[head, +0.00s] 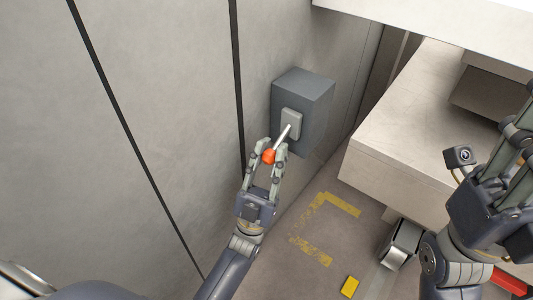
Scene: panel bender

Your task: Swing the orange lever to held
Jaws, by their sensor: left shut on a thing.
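The lever has an orange knob (268,156) on the end of a short pale metal rod (282,138). The rod comes from a light plate on the front of a dark grey box (303,92) fixed to the wall. It slants down and to the left from the plate. My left gripper (268,152) is shut on the orange knob, with a finger on each side of it. My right gripper (515,125) is at the right edge, partly cut off, away from the lever; its jaw state is unclear.
A grey panelled wall (170,120) with dark seams fills the left. A pale machine block (400,120) juts out right of the box. Yellow floor marks (325,255) and a small yellow block (349,287) lie below. The floor between them is clear.

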